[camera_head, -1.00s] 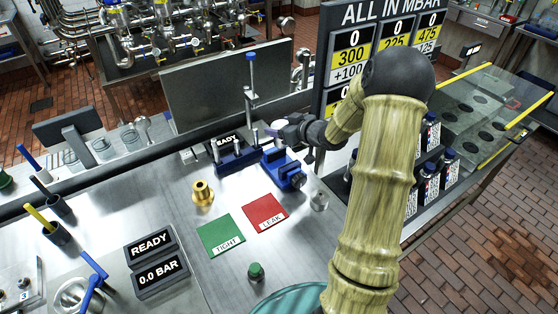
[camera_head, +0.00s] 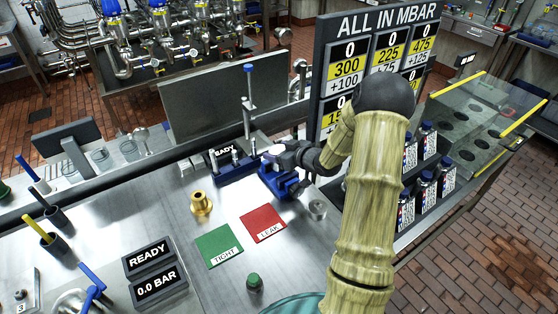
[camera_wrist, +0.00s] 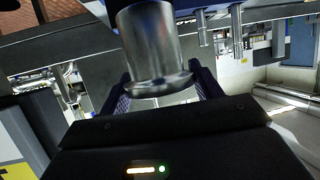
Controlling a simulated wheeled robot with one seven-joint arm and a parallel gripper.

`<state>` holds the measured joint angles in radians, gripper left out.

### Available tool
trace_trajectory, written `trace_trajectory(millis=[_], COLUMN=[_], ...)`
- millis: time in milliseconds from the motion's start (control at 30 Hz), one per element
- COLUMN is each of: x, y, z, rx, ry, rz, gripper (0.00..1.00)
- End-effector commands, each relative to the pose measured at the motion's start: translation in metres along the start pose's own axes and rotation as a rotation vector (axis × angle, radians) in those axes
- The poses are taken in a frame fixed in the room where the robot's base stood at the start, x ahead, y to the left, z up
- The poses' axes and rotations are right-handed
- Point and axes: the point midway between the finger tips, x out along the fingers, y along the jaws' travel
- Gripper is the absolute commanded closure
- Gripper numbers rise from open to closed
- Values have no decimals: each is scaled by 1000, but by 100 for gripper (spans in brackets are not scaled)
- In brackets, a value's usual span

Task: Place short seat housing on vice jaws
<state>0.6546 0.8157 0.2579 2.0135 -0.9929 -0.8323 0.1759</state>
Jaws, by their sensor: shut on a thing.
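The short seat housing (camera_wrist: 155,45), a shiny steel cylinder with a wider flange, is between the fingers of my gripper (camera_wrist: 160,88) in the wrist view. My gripper is shut on it. In the head view my gripper (camera_head: 274,157) is over the blue vice (camera_head: 284,184) at the back of the steel bench. The housing is hard to make out there. The gripper covers part of the vice jaws, so I cannot tell whether the housing touches them.
A brass fitting (camera_head: 201,204) and a small steel part (camera_head: 317,209) stand on the bench. Green (camera_head: 219,246) and red (camera_head: 263,224) mats lie in front. A tall blue-topped post (camera_head: 248,95) and the sign board (camera_head: 382,65) rise near my arm.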

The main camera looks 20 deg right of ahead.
Motion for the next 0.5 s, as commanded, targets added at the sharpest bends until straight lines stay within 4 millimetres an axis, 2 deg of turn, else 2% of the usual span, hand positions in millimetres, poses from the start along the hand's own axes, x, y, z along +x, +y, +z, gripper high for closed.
trace_trajectory(millis=[133,367,500], x=[2,14,16], y=[0,0,1], z=[6,34,38], rx=[2,4,0], ry=[0,0,2], rz=[-1,0,1], gripper=[69,69,69])
